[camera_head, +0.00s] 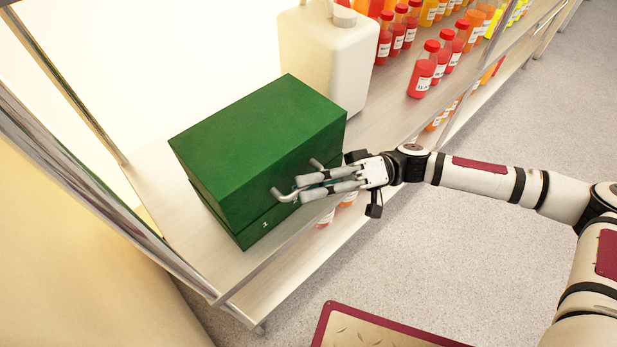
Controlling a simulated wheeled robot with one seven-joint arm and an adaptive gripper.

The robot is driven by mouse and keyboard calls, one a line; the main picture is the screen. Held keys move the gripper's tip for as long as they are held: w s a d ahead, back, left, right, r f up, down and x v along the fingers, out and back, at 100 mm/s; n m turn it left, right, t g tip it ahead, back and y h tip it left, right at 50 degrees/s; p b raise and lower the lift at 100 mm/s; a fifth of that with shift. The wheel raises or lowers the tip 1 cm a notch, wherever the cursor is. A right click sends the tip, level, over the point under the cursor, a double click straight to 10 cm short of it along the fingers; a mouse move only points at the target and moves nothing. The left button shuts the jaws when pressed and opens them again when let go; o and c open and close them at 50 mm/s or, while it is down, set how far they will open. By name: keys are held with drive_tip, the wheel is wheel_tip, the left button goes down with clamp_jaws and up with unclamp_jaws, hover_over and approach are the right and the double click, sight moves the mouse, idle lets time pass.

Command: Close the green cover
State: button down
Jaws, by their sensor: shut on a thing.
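A green box with a green cover (255,130) stands on the shelf at the left. The cover sits down over the box's lower part (250,234), with a thin seam between them along the front. A grey bar handle (282,194) sticks out from the front of the cover. My gripper (304,190) is at that front face, shut on the handle, with its fingers to either side of it. The fingers hide part of the handle and of the front. The inside of the box is not visible.
A large white canister (325,62) stands just behind the box. Red bottles (423,75) and orange ones stand farther along the shelf (160,180). Metal posts frame the shelf's left end. More bottles sit on a lower level. The floor (480,260) at right is clear.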

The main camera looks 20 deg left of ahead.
drive_tip(key=shift+w+a+f, duration=0.1)
drive_tip(key=shift+w+f, duration=0.05)
drive_tip(key=shift+f, duration=0.3)
drive_tip(key=c, duration=2)
unclamp_jaws()
drive_tip(key=shift+o, duration=0.2)
drive_tip(key=shift+r, duration=0.1)
drive_tip(key=v, duration=1.2)
drive_tip(key=shift+s, duration=0.2)
